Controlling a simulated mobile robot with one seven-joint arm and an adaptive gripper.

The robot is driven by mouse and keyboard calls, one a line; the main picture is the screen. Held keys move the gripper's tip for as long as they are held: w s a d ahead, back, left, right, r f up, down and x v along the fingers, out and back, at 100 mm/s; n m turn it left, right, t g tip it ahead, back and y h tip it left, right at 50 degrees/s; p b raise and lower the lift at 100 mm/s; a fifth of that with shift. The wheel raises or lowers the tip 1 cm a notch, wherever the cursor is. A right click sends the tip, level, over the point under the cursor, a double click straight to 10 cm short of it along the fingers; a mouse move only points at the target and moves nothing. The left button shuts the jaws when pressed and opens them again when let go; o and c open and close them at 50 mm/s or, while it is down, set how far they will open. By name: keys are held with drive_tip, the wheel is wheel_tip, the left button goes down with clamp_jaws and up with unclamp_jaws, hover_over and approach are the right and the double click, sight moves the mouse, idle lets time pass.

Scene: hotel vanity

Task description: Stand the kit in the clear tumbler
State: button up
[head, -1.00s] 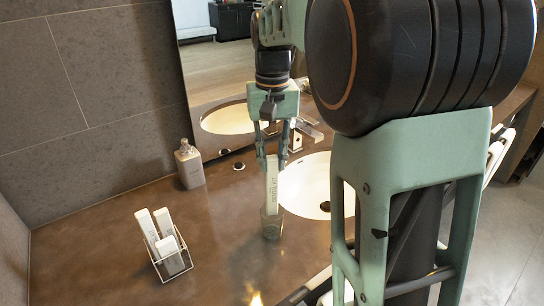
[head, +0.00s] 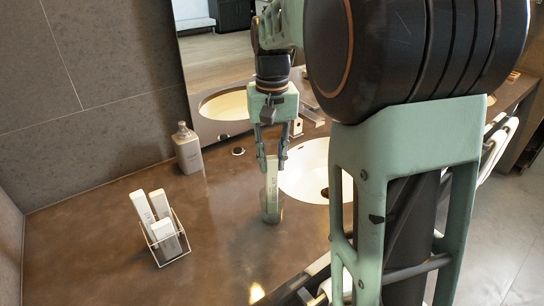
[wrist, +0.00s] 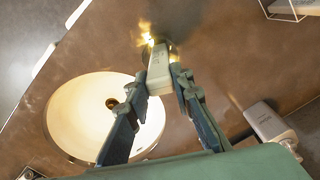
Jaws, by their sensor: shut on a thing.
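The kit (head: 271,177) is a slim white box with small lettering, held upright near its top. The clear tumbler (head: 270,214) stands on the counter in front of the basin. The kit's lower part is inside the tumbler's outline in the head view. My gripper (head: 271,160) points down with its two fingers shut on the kit's sides. In the wrist view my gripper (wrist: 158,82) has the kit (wrist: 158,68) between its fingertips. The tumbler is mostly hidden behind the kit there, and I cannot tell whether the kit touches its bottom.
A wire holder (head: 176,257) with several white boxes stands at the left. A grey bottle (head: 188,150) stands by the mirror. The basin (head: 305,172) lies just right of the tumbler. The brown counter (head: 100,222) is clear between holder and tumbler.

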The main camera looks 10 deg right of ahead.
drive_tip(key=shift+f, duration=0.25)
drive_tip(key=o, duration=0.9)
wheel_tip(320, 180, up, 12)
drive_tip(key=shift+s+a, duration=0.1)
drive_tip(key=shift+s, duration=0.05)
idle(0.7)
